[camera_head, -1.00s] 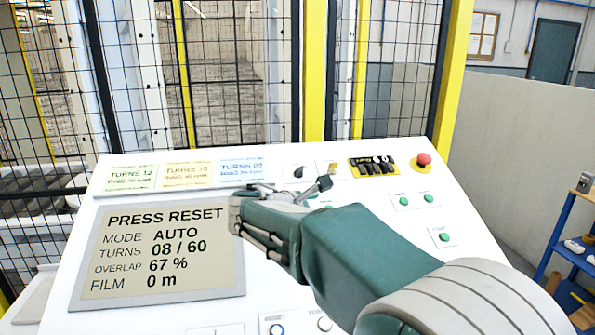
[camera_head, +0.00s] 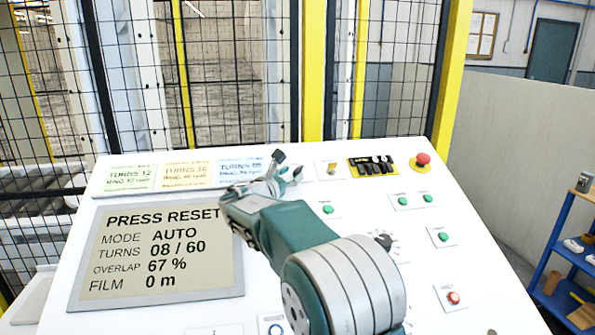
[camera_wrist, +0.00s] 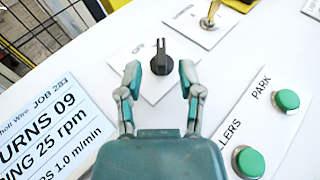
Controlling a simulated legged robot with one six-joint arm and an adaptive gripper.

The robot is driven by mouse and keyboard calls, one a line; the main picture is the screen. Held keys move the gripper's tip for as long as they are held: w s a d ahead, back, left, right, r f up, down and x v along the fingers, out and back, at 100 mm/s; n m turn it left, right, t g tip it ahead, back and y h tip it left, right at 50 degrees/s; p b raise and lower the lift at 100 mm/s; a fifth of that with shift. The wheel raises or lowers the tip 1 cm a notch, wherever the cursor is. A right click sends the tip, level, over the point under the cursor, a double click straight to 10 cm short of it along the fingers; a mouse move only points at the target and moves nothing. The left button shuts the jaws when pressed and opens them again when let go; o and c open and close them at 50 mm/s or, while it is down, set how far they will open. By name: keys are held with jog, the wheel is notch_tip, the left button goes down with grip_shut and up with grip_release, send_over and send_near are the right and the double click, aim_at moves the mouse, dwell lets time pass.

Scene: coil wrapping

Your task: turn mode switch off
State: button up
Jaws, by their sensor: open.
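A black rotary knob (camera_wrist: 161,60), apparently the mode switch, sits on a small white plate on the sloping panel. In the wrist view its grip stands nearly upright, and the word OFF is to its upper left. My gripper (camera_wrist: 160,80) is open, with one finger on each side of the knob and gaps visible between. In the head view my gripper (camera_head: 287,167) is over the upper middle of the panel and hides the knob. The screen (camera_head: 165,255) reads PRESS RESET and MODE AUTO.
A metal toggle switch (camera_wrist: 209,15) is just beyond the knob. Green buttons (camera_wrist: 287,100) lie to the right. A job card (camera_wrist: 45,125) is at the left. A red emergency button (camera_head: 423,159) is at the panel's far right corner. Mesh fencing stands behind.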

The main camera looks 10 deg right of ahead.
aim_at(298, 172)
jog(key=shift+x, duration=1.8)
jog(key=shift+c, duration=0.3)
grip_shut()
jog(key=shift+n+t, duration=0.3)
jog(key=n+t+y, duration=0.3)
jog(key=n+y, duration=0.1)
jog(key=shift+d, duration=0.1)
jog(key=shift+n+t+y, duration=0.9)
jog(key=shift+n+y, duration=1.2)
jog(key=shift+y, duration=0.1)
jog(key=shift+n+y, duration=0.5)
jog(key=shift+y, duration=0.1)
